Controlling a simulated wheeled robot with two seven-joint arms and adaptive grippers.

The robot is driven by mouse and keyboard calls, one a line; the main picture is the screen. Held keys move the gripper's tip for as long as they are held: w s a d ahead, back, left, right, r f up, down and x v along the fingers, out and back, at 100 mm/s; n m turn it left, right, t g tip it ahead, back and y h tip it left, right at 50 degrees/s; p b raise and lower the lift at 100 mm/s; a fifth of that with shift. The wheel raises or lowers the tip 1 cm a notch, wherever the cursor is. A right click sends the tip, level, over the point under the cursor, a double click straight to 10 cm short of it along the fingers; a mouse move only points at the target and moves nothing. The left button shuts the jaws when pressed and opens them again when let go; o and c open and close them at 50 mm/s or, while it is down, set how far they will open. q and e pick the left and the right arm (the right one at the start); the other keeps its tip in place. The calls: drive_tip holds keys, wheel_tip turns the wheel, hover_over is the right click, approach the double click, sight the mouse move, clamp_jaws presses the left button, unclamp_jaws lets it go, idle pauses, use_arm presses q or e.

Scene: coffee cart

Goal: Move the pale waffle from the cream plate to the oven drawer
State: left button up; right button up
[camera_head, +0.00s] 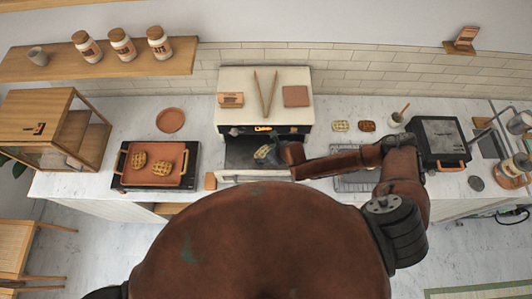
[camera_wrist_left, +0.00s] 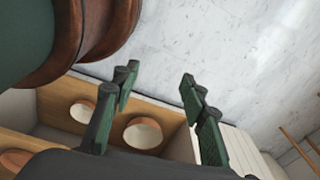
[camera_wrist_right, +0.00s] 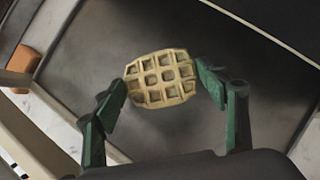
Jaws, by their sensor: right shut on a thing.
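The pale waffle (camera_wrist_right: 160,78) is between the fingers of my right gripper (camera_wrist_right: 160,86), which is shut on its sides. In the head view my right gripper (camera_head: 265,154) is over the open oven drawer (camera_head: 238,152). In the right wrist view the drawer's dark floor (camera_wrist_right: 165,38) lies behind the waffle; I cannot tell whether the waffle touches it. My left gripper (camera_wrist_left: 158,82) is open and empty in the left wrist view, away from the counter top. I cannot make out the cream plate in any view.
A terracotta tray (camera_head: 186,178) with two waffles sits on a black unit at left. A wire rack (camera_head: 352,184) lies beneath my right arm. A black press (camera_head: 440,140) stands further right.

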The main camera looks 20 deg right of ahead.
drive_tip(key=shift+f, duration=0.15)
drive_tip(key=o, duration=0.9)
drive_tip(key=shift+o, duration=1.2)
use_arm(q)
drive_tip(key=shift+w, duration=0.6)
drive_tip(key=shift+s, duration=0.1)
use_arm(e)
drive_tip(key=shift+r, duration=0.3)
drive_tip(key=shift+s+d+r, duration=0.1)
drive_tip(key=shift+s+r, duration=0.15)
drive_tip(key=shift+r, duration=0.05)
use_arm(q)
drive_tip(key=shift+s+f+b, duration=0.15)
drive_tip(key=shift+f+b, duration=0.6)
drive_tip(key=shift+b, duration=0.05)
use_arm(e)
drive_tip(key=v, duration=1.1)
